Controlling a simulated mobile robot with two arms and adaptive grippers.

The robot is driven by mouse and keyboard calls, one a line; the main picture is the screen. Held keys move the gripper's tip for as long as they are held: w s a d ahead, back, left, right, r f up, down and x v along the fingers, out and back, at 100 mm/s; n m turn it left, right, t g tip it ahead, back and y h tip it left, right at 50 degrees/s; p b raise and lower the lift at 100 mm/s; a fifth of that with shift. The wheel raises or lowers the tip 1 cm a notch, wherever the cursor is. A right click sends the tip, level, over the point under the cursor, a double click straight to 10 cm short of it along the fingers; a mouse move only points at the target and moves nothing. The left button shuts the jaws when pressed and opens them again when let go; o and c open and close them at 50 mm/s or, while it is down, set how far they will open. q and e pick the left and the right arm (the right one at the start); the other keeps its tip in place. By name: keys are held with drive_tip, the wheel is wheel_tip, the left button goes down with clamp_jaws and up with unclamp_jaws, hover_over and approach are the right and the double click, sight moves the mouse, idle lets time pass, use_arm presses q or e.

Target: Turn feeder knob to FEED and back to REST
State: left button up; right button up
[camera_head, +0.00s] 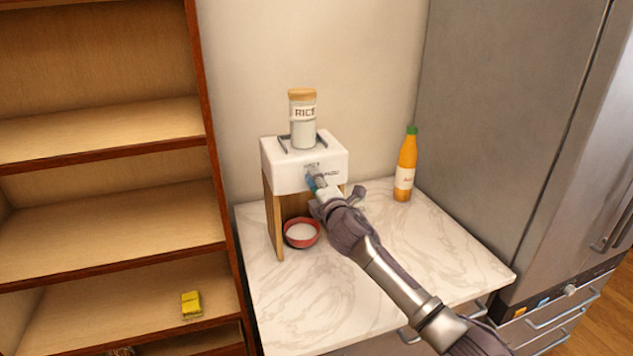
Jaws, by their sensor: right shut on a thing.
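The feeder (283,176) is a white box on wooden legs, standing on the marble counter against the wall. A rice jar (303,136) with a wooden lid stands upright on top of it. The blue feeder knob (312,184) is on the front face, with small labels beside it that are too small to read fully. My right gripper (318,190) is shut on the knob, hiding most of it, so its setting cannot be told. A red bowl (290,240) with white contents sits under the feeder. My left gripper is not in view.
An orange bottle (404,170) with a green cap stands right of the feeder, near the grey fridge (500,110). Wooden shelves (110,200) rise on the left, with a yellow item (191,304) on a low shelf. The counter's front (300,310) is clear.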

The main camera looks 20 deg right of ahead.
drive_tip(key=shift+n, duration=0.8)
drive_tip(key=o, duration=1.1)
drive_tip(key=shift+o, duration=0.2)
drive_tip(key=s, duration=1.2)
drive_tip(key=shift+d, duration=0.2)
drive_tip(key=shift+f, duration=0.15)
